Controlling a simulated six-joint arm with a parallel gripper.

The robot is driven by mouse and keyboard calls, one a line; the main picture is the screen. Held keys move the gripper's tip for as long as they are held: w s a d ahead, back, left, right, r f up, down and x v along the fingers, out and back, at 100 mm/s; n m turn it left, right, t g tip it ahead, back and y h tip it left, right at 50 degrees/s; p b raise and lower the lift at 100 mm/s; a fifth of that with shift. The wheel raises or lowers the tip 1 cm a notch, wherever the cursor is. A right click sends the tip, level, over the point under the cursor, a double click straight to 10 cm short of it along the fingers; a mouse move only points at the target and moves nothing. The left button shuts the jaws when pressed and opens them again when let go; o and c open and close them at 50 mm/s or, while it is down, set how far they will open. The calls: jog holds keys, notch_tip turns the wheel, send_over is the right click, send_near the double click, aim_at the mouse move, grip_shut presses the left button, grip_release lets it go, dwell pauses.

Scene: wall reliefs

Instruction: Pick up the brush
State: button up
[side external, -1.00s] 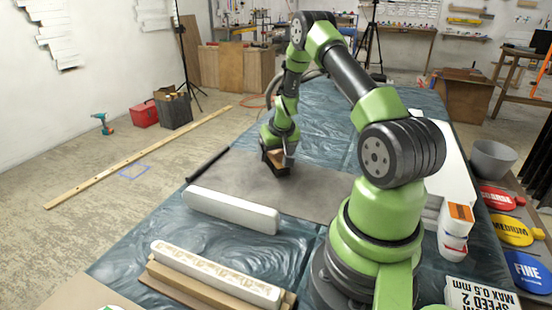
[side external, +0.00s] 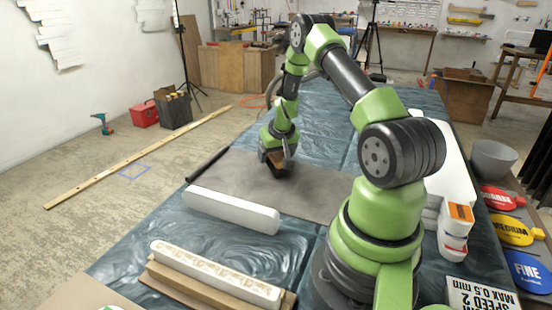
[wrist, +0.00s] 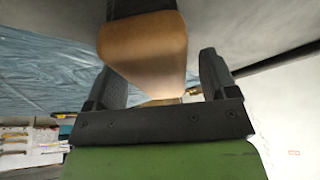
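The brush has a brown wooden body, seen in the side view (side external: 277,158) at the end of my arm, low over the grey mat (side external: 235,178). Its dark underside is tilted, and I cannot tell whether it touches the mat. In the wrist view the wooden body (wrist: 142,48) lies between the two dark fingers of my gripper (wrist: 163,80), its rounded end toward the top. My gripper appears shut on the brush. The contact on the right finger is not clearly visible.
A white relief piece on wood strips (side external: 215,272) lies nearer. A dark rod (side external: 208,163) lies at the mat's left edge. White containers (side external: 453,235) stand right of my base. The blue-covered table behind the brush is clear.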

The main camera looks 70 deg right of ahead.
jog(key=c, duration=1.1)
jog(key=shift+r, duration=0.2)
